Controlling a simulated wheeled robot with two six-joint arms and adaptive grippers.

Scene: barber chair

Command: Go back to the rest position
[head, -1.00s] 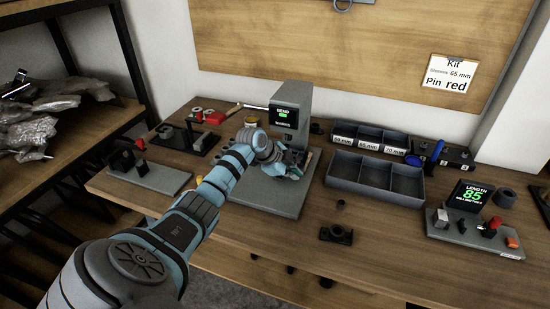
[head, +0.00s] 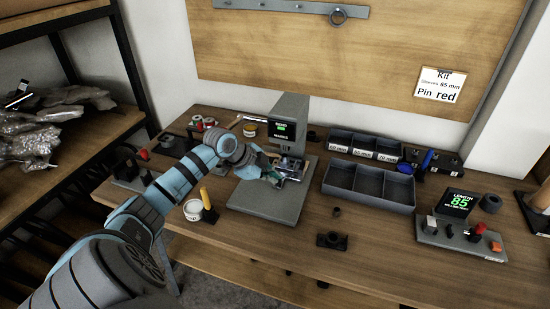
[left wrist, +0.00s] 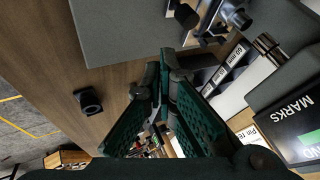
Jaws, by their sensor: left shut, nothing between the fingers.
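My left gripper (head: 272,178) is at the grey press machine (head: 262,205), in front of its upright column and above its base plate. In the left wrist view its dark green fingers (left wrist: 166,68) meet at the tips, with nothing between them. Small metal parts (head: 292,168) sit on the press just right of the gripper; what exactly they are is too small to tell. My left arm reaches in from the lower left. My right gripper is not in view.
A dark compartment tray (head: 370,185) and a labelled bin row (head: 365,147) stand right of the press. A length gauge (head: 458,235) reads 85 at the right. A white tin (head: 193,210) and a yellow-handled tool (head: 206,199) stand near the arm. The front table is mostly clear.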

